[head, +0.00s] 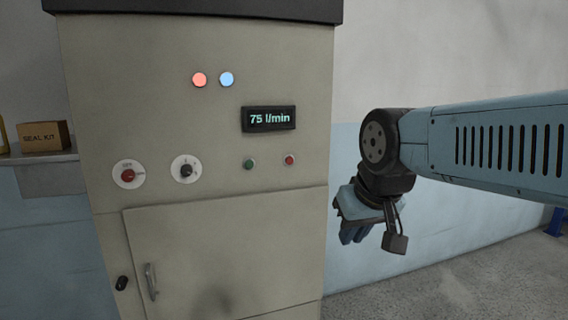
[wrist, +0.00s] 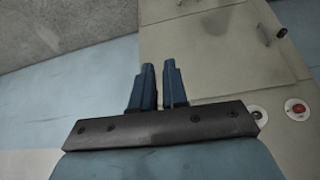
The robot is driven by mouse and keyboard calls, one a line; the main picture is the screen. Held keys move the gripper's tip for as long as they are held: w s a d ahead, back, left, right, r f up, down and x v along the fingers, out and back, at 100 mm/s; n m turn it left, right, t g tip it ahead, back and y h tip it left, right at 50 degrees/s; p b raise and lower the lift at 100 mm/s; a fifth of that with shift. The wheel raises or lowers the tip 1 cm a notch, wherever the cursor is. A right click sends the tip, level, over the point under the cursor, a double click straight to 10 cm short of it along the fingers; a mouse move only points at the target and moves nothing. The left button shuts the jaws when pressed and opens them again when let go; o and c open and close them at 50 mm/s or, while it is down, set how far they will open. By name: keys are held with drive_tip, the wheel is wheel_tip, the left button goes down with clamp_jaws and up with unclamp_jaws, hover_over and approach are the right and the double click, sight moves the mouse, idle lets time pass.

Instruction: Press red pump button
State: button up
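A small red button (head: 290,160) sits on the beige cabinet's front, right of a green button (head: 249,163). A larger red knob (head: 127,175) on a white disc is at the left; it also shows in the wrist view (wrist: 298,108). No readable label tells which one is the pump button. My gripper (head: 352,238) hangs right of the cabinet, below the button row, apart from the cabinet and empty. In the wrist view its two blue fingers (wrist: 158,72) stand close together with a narrow gap. The small red and green buttons do not show there.
The cabinet (head: 230,120) carries a black selector (head: 186,170), a red lamp (head: 199,79), a blue lamp (head: 227,79) and a display (head: 269,118) reading 75 l/min. A handle (head: 151,282) is on its lower door. A seal kit box (head: 44,137) sits on the left shelf.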

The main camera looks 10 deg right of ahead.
sight(290, 161)
clamp_jaws()
idle(0.9)
drive_tip(key=w+d+m+t, duration=0.1)
drive_tip(key=w+m+t, duration=0.2)
drive_tip(key=w, duration=3.1)
drive_tip(key=m, duration=0.4)
drive_tip(key=shift+d+r+m, duration=0.15)
drive_tip(key=shift+d+m, duration=0.15)
drive_tip(key=shift+d, duration=0.1)
drive_tip(key=shift+w+a, duration=0.15)
drive_tip(key=shift+w, duration=2.05)
drive_tip(key=shift+w+a, duration=0.15)
drive_tip(key=shift+w, duration=2.05)
